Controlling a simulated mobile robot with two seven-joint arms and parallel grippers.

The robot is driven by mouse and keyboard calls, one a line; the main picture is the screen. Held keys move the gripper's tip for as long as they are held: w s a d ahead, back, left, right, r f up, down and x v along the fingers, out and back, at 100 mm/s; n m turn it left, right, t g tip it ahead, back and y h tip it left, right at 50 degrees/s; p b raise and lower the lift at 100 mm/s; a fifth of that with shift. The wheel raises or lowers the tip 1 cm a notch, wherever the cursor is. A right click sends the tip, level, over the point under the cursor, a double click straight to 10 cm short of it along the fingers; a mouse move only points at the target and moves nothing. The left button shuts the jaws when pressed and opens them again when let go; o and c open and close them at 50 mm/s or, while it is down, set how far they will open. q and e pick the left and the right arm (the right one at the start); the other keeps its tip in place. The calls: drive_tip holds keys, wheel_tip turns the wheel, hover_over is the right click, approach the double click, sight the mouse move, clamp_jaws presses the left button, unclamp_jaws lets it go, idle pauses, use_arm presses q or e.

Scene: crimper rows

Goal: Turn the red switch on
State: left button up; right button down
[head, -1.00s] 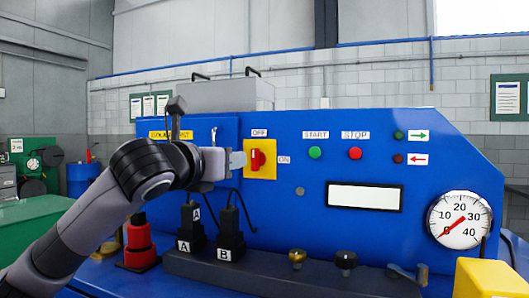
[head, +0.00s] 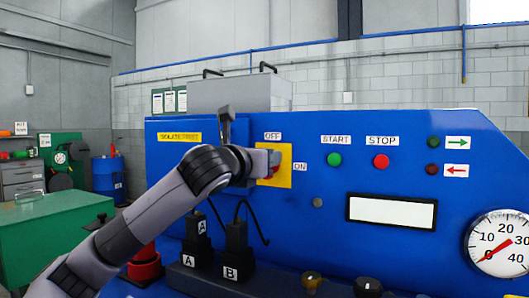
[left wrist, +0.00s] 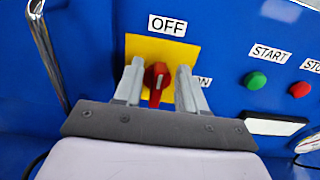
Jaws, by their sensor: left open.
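The red switch (left wrist: 157,84) is a rotary knob on a yellow plate (left wrist: 143,46) on the blue panel. In the left wrist view its handle stands roughly upright, below the OFF label (left wrist: 167,25); the ON label (left wrist: 203,82) is to its right, partly hidden by a finger. My left gripper (left wrist: 159,74) is open, with one finger on each side of the knob; I cannot tell whether they touch it. In the head view the gripper (head: 262,162) covers much of the switch (head: 275,161). My right gripper is not in view.
A green START button (head: 334,159) and a red STOP button (head: 381,161) sit right of the switch. Black plugs A (head: 196,245) and B (head: 236,250) stand below my arm, with cables. A metal handle (left wrist: 48,50) is left of the plate.

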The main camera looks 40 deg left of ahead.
use_arm(q)
drive_tip(key=shift+w, duration=0.2)
clamp_jaws()
drive_tip(key=shift+f, duration=0.1)
drive_tip(key=m+b, duration=0.1)
drive_tip(key=m, duration=0.5)
drive_tip(key=d+f+m+b, duration=0.1)
drive_tip(key=m, duration=0.5)
drive_tip(key=d+f+m+b, duration=0.1)
drive_tip(key=m, duration=0.4)
drive_tip(key=shift+w+m, duration=0.35)
drive_tip(key=shift+m, duration=0.05)
drive_tip(key=shift+f+m, duration=0.1)
drive_tip(key=shift+m, duration=0.2)
unclamp_jaws()
